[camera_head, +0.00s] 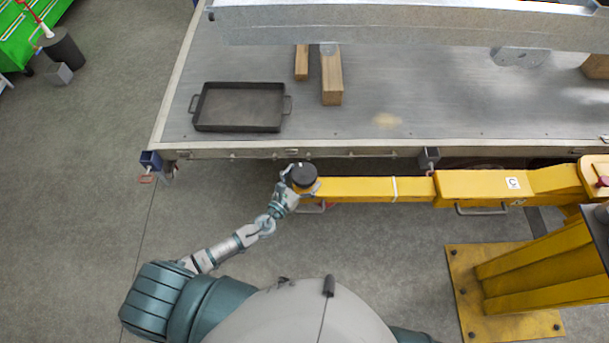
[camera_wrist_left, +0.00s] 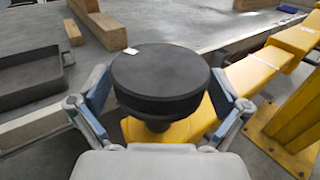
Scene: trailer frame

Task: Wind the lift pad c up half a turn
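The lift pad c is a round black pad (camera_head: 303,175) on the left end of a yellow lift arm (camera_head: 365,189), just in front of the trailer's near edge. The yellow arm carries a white label that looks like a C (camera_head: 513,183). The pad also fills the middle of the left wrist view (camera_wrist_left: 160,78). My left gripper (camera_head: 301,179) is at the pad, with one finger on each side of it. In the wrist view its fingers (camera_wrist_left: 160,80) stand wide apart, close against the pad's sides. Whether they press on it is unclear. My right gripper is out of view.
The trailer bed (camera_head: 440,100) lies behind the pad, bearing a dark tray (camera_head: 240,107) and wooden blocks (camera_head: 331,80). A metal beam (camera_head: 400,25) crosses above. A yellow post base (camera_head: 470,310) stands at the right.

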